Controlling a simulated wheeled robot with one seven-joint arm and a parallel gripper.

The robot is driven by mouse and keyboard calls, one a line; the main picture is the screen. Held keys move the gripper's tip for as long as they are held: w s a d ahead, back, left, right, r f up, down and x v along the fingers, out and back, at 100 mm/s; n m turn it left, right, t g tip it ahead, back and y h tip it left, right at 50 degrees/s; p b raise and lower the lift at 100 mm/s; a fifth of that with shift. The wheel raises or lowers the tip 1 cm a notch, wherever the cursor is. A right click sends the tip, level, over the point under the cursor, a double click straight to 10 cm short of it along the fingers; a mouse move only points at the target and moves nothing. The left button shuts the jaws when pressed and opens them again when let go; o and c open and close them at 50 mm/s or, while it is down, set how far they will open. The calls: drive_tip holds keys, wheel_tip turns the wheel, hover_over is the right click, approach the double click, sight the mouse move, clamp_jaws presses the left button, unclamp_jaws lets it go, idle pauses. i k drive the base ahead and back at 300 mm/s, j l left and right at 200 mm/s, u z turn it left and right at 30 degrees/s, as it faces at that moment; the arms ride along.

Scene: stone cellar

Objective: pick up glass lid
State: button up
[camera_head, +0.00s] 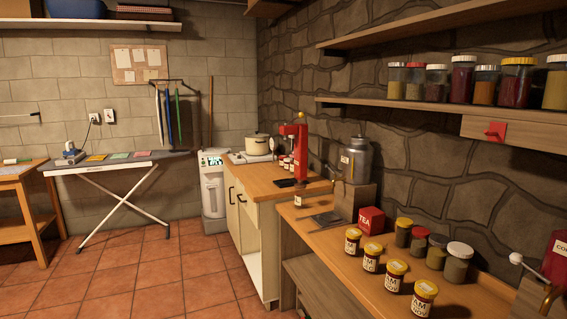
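I cannot make out a separate glass lid for certain. A cream pot (257,145) stands on a small hot plate (250,158) at the back of the wooden counter (262,187). Its top looks covered, but it is too small to tell whether the cover is glass. My gripper is not in view.
Several jam jars (371,257) and spice jars stand on the near workbench (330,245), beside a red tea tin (371,220). A red press (300,150) and metal urn (356,160) stand behind. An ironing board (120,162) is at left. The tiled floor (150,270) is clear.

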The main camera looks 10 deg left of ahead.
sight(257, 134)
drive_tip(key=i+j+u, duration=0.5)
drive_tip(key=i+u, duration=0.2)
drive_tip(key=i, duration=0.15)
drive_tip(key=i+j+u, duration=0.1)
drive_tip(key=i+u, duration=0.25)
drive_tip(key=i, duration=3.8)
drive_tip(key=i+j, duration=0.1)
drive_tip(key=i, duration=0.5)
drive_tip(key=i+j, duration=0.1)
drive_tip(key=i, duration=0.55)
drive_tip(key=i+j+z, duration=0.1)
drive_tip(key=i, duration=0.5)
